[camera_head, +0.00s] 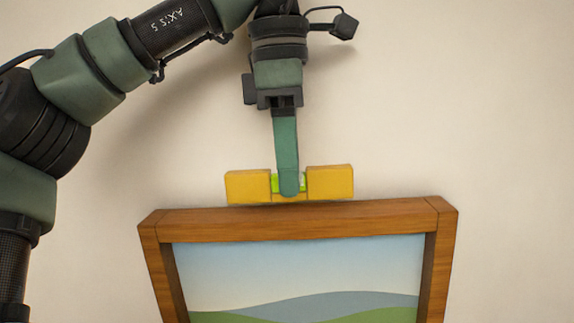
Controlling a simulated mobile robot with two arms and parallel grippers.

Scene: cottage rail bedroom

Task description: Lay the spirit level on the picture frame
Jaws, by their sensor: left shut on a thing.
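The spirit level (330,183) is a short yellow bar with a green vial at its middle. My left gripper (289,187) comes down from above and is shut on the level's middle, covering part of the vial. The level is held just above the top edge of the picture frame and tilts slightly, its right end higher. Whether it touches the frame is hard to tell. The picture frame (300,219) is brown wood around a landscape of blue sky and green hills. Its top edge also slopes slightly up to the right. My right gripper is not in view.
The frame is against a plain cream wall (480,120). The wall to the right of the level and frame is clear. My left arm fills the upper left of the view. The frame's lower part is out of view.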

